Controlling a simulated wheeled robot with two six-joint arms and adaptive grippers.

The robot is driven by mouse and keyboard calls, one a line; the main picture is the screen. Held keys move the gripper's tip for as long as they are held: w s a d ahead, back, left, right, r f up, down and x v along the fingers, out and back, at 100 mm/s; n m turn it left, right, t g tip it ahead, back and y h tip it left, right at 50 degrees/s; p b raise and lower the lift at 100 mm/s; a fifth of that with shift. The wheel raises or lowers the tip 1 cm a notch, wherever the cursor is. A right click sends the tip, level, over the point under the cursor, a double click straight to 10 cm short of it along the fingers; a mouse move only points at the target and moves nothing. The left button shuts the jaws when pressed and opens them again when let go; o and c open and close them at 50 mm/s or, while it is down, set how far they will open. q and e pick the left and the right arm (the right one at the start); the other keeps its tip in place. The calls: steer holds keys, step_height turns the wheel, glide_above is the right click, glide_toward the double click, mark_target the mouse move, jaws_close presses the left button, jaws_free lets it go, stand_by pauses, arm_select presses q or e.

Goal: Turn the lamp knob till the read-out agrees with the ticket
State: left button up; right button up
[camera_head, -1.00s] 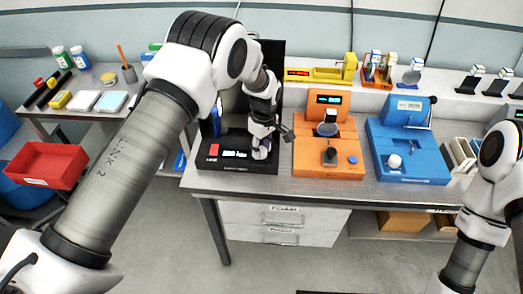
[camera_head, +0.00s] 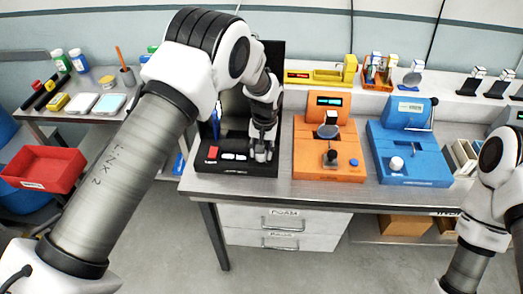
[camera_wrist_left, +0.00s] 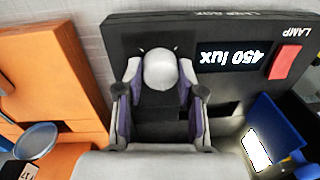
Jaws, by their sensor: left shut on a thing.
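The black lamp box (camera_head: 222,168) stands at the left end of the bench. In the left wrist view its read-out (camera_wrist_left: 232,57) shows "450 lux" upside down, beside a red switch (camera_wrist_left: 285,62). My left gripper (camera_head: 262,153) is over the front right of the box. In the left wrist view my left gripper (camera_wrist_left: 160,82) is shut on the round white lamp knob (camera_wrist_left: 160,68), one finger on each side. A white card (camera_wrist_left: 256,150) on a blue piece may be the ticket; its writing cannot be read. My right gripper is out of view.
An orange device (camera_head: 309,168) stands just right of the lamp box, with a blue device (camera_head: 420,172) beyond it. A yellow device (camera_head: 325,76) sits on the shelf behind. A red bin (camera_head: 42,170) is at far left.

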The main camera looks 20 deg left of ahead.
arm_select(q)
steer(key=m, duration=0.3)
steer(key=shift+s+f+m, duration=0.15)
steer(key=shift+s+m, duration=0.05)
steer(key=shift+m, duration=0.1)
steer(key=m, duration=0.3)
steer(key=shift+m+p, duration=0.3)
steer(key=shift+p, duration=0.1)
steer(key=m, duration=0.3)
steer(key=shift+m+p, duration=0.3)
steer(key=shift+p, duration=0.05)
steer(key=shift+m+t, duration=0.3)
steer(key=shift+m, duration=1.4)
steer(key=shift+p, duration=0.3)
steer(key=o, duration=1.1)
steer(key=shift+o, duration=0.2)
steer(key=shift+w, duration=0.1)
